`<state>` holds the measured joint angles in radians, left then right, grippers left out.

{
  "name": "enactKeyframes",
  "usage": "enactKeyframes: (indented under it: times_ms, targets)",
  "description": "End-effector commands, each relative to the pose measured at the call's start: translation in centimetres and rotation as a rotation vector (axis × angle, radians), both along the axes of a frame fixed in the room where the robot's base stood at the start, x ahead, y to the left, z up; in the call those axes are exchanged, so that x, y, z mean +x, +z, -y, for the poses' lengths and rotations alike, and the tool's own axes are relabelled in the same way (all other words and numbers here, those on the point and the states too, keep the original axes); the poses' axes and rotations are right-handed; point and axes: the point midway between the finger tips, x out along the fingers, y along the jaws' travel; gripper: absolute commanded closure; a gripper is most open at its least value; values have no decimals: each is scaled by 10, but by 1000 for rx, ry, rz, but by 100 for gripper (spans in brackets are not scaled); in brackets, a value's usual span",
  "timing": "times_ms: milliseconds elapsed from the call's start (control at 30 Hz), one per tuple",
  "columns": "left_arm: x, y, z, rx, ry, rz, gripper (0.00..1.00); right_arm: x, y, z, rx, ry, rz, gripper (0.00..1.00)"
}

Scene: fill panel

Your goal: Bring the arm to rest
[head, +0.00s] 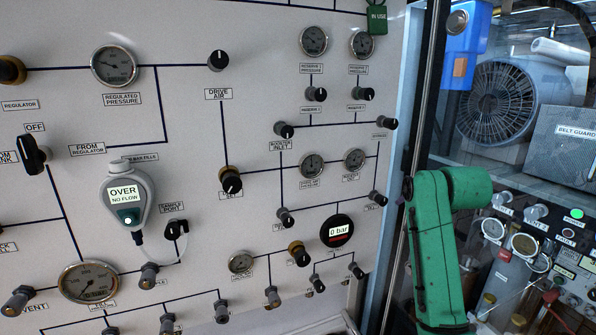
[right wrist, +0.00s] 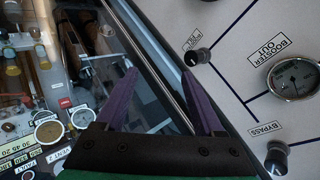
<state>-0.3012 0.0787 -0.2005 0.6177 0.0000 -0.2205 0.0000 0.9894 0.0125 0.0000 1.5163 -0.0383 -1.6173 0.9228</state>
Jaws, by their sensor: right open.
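My right arm (head: 440,240) is green and stands bent in front of the panel's right edge in the head view; its gripper cannot be made out there. In the right wrist view my right gripper (right wrist: 160,75) is open, its two purple fingers apart with nothing between them. Its fingers show against the dark frame at the panel's edge, beside a black knob (right wrist: 197,57); I cannot tell the gap to it. My left arm and gripper are not in view.
The pale fill panel (head: 270,110) carries several gauges, knobs and valves. A handheld meter (head: 130,195) on it reads "OVER, NO FLOW", and a round display (head: 338,231) reads "0 bar". Machinery with a belt guard (head: 565,150) stands behind at right, above a second gauge panel (head: 510,275).

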Motion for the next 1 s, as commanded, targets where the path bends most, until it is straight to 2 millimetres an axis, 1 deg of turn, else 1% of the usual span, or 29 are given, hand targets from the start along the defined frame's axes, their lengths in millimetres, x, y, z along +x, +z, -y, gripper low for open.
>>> enactKeyframes:
  times_ms: [33,67,100,167,200,267,300,400,500,567,600,800,900,933,1000]
  targets:
    - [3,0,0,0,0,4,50,-14,-49,1,-63,46,-59,30]
    - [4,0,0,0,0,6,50,-24,-76,1,-107,81,-93,30]
    - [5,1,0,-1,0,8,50,-41,-110,0,-163,133,-135,30]
    - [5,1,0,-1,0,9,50,-69,-158,-3,-240,217,-199,30]
    - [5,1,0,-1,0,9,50,-91,-186,-5,-288,278,-240,30]
    - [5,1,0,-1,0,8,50,-125,-222,-9,-351,369,-296,30]
    - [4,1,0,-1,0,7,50,-146,-240,-11,-386,426,-327,30]
    - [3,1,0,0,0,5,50,-192,-273,-18,-448,547,-387,30]
    - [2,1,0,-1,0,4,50,-230,-293,-23,-490,647,-432,30]
    - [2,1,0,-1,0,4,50,-250,-301,-26,-509,702,-453,30]
    - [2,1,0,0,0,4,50,-263,-306,-28,-519,736,-467,30]
    - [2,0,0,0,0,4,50,-322,-321,-37,-556,895,-520,30]
    - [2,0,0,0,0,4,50,-348,-324,-42,-566,969,-541,30]
    - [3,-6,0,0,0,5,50,-343,-341,-42,-567,966,-543,30]
    - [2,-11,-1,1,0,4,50,-338,-367,-42,-562,968,-551,30]
